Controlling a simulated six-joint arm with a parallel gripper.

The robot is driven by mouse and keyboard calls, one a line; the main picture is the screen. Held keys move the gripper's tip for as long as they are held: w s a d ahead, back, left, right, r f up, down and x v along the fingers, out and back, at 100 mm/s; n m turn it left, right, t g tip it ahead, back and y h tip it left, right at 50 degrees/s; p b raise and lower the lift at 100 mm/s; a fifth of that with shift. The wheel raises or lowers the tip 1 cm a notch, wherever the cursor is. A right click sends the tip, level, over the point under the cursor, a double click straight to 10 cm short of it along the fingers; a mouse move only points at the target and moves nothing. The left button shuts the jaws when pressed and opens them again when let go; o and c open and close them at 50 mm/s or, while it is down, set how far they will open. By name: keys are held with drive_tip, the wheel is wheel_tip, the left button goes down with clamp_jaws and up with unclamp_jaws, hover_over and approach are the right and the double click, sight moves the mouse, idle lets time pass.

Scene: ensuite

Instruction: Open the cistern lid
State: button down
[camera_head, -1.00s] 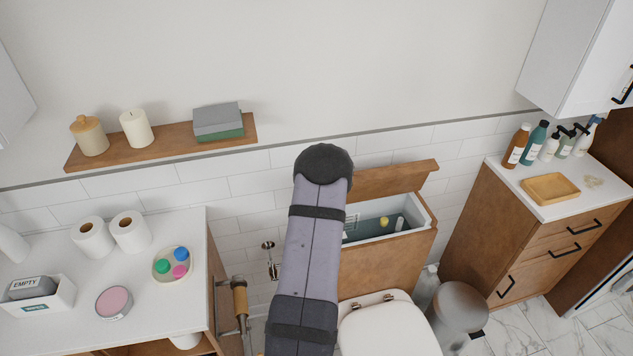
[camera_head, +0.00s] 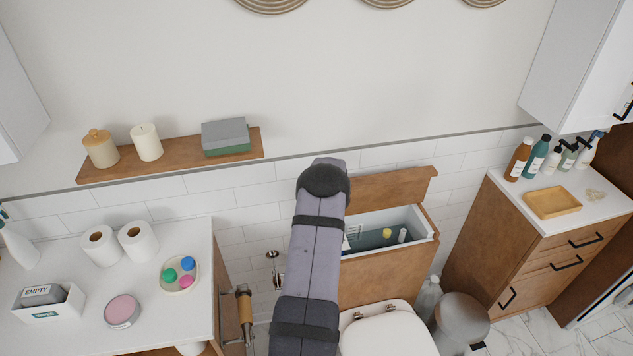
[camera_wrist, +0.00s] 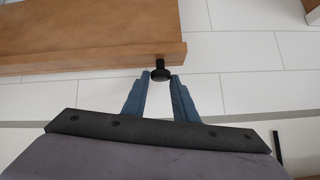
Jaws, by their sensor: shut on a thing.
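The cistern (camera_head: 385,277) is a wooden box behind the toilet (camera_head: 385,332). Its wooden lid (camera_head: 395,187) is raised at the back, tilted up near the wall, and the opening beneath it is clear. Dark water, a yellow piece and a white piece show inside. In the wrist view the lid (camera_wrist: 80,45) fills the upper left, with a small black knob (camera_wrist: 160,73) at its edge. My gripper (camera_wrist: 160,79) is shut on the knob between its blue fingertips. In the head view my arm hides the gripper and knob.
A shelf (camera_head: 185,163) with candles and boxes is on the wall at left. A counter (camera_head: 140,255) with paper rolls stands at lower left. A cabinet (camera_head: 485,240) with bottles and a tray is at right, beside a grey bin (camera_head: 462,318).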

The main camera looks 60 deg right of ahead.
drive_tip(key=shift+w+d+r, duration=0.1)
drive_tip(key=shift+w+r, duration=0.2)
drive_tip(key=shift+r, duration=0.15)
drive_tip(key=c, duration=1.5)
unclamp_jaws()
drive_tip(key=shift+c, duration=0.2)
drive_tip(key=shift+o, duration=0.4)
drive_tip(key=shift+f, duration=0.15)
drive_tip(key=shift+s+f, duration=0.1)
drive_tip(key=shift+s, duration=0.05)
drive_tip(key=shift+s, duration=0.1)
drive_tip(key=b+v, duration=0.3)
drive_tip(key=v, duration=0.4)
